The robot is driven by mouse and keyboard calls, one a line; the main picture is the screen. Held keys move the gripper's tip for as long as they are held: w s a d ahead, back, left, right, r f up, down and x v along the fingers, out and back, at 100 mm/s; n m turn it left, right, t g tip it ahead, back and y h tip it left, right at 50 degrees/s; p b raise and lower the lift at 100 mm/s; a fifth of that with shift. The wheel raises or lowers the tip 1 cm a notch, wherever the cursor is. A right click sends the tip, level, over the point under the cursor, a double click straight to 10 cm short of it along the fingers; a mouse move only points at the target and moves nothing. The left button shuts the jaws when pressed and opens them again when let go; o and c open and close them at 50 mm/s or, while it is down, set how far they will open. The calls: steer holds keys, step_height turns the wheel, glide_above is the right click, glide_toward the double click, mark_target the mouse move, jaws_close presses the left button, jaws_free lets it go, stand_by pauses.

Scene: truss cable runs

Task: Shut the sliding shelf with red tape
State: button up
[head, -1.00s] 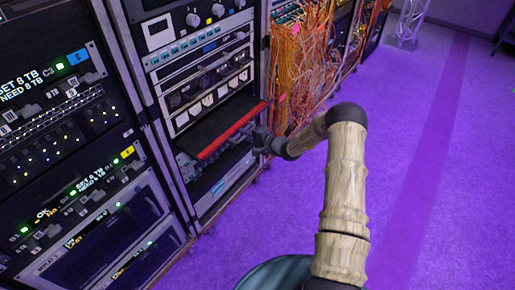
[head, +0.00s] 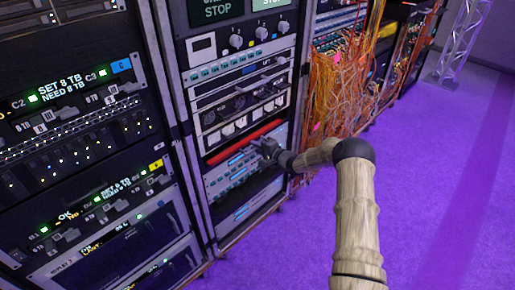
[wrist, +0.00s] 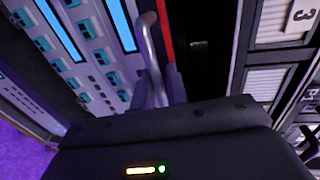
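The sliding shelf's red-taped front edge (head: 245,141) runs across the middle rack in the head view. It sits close to the rack face, with little or no dark shelf top showing. Whether it is fully flush I cannot tell. In the wrist view the red tape (wrist: 166,28) is a narrow upright strip just ahead of my gripper. My gripper (head: 266,150) is at the right part of the red edge, at or just below it. In the wrist view its short dark fingers (wrist: 158,90) show beside a curved metal handle. Their opening is unclear.
A unit with blue labels (head: 230,176) lies just below the shelf, and a row of white-fronted modules (head: 228,130) lies above. Orange cables (head: 335,90) hang at the right. The purple floor (head: 440,190) is clear at the right.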

stand_by(0.3)
steer(key=shift+s+d, duration=0.15)
steer(key=shift+s, duration=0.05)
steer(key=p+v, duration=0.1)
steer(key=v, duration=1.6)
steer(key=shift+p, duration=0.35)
steer(key=shift+r, duration=0.15)
